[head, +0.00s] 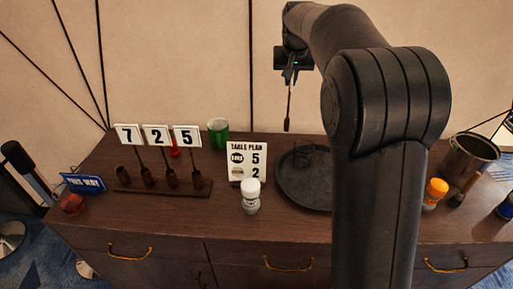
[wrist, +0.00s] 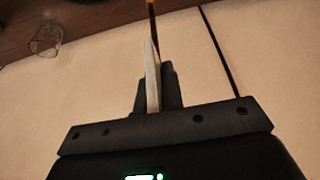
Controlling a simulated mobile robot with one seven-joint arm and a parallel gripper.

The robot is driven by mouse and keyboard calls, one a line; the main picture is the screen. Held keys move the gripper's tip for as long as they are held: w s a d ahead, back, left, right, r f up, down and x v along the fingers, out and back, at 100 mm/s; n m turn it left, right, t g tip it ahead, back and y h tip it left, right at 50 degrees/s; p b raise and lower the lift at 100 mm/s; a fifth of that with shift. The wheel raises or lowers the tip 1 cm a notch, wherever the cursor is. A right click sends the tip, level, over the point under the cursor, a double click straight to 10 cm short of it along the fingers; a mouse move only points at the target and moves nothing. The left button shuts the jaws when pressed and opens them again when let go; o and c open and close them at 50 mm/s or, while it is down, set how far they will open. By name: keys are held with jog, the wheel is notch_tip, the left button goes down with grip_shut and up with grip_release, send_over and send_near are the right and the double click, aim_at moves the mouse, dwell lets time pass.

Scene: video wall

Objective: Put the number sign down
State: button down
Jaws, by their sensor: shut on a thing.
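My gripper (head: 291,78) is raised above the sideboard, right of its middle. It is shut on a number sign, whose thin stick (head: 288,110) hangs down with a dark end. In the wrist view the sign's white plate (wrist: 151,75) is edge-on between the fingers, so its number is hidden. A wooden rack (head: 160,188) with several round sockets stands at the left of the sideboard.
A table plan card (head: 246,150) and a white-capped bottle (head: 250,195) stand mid-sideboard (head: 225,222), left of a round dark tray (head: 300,190). A green cup (head: 218,133) is behind. An orange-capped bottle (head: 435,192) and metal pot (head: 469,158) are right.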

jog(key=shift+d+f, duration=0.15)
jog(key=shift+d, duration=0.05)
jog(key=w+a+f, duration=0.3)
jog(key=a+f, duration=0.7)
jog(key=shift+a+f, duration=0.35)
jog(key=shift+f, duration=0.1)
jog(key=c, duration=1.6)
grip_release()
jog(key=shift+o, duration=0.2)
